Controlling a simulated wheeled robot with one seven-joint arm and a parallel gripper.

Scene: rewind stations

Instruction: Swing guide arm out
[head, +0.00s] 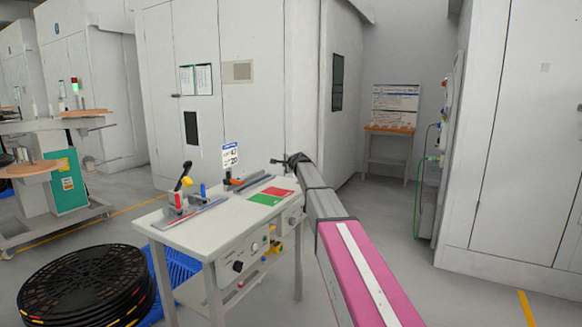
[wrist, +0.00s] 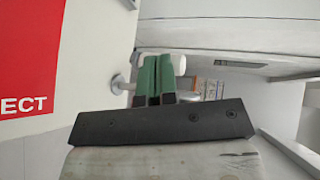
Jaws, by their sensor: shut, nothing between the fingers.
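No part that I can clearly identify as the guide arm shows in either view. My gripper (head: 278,161) is at the end of my arm, by the far right corner of the white bench (head: 150,220) in the head view. In the wrist view its two green fingers (wrist: 156,80) are together, with nothing held. A pale rounded piece (wrist: 180,63) shows just behind the fingertips, and a small light knob (wrist: 119,83) is to their left. I cannot tell whether the fingers touch either one.
A machine with a green panel (head: 68,180) is farther left. Open floor lies right of my arm.

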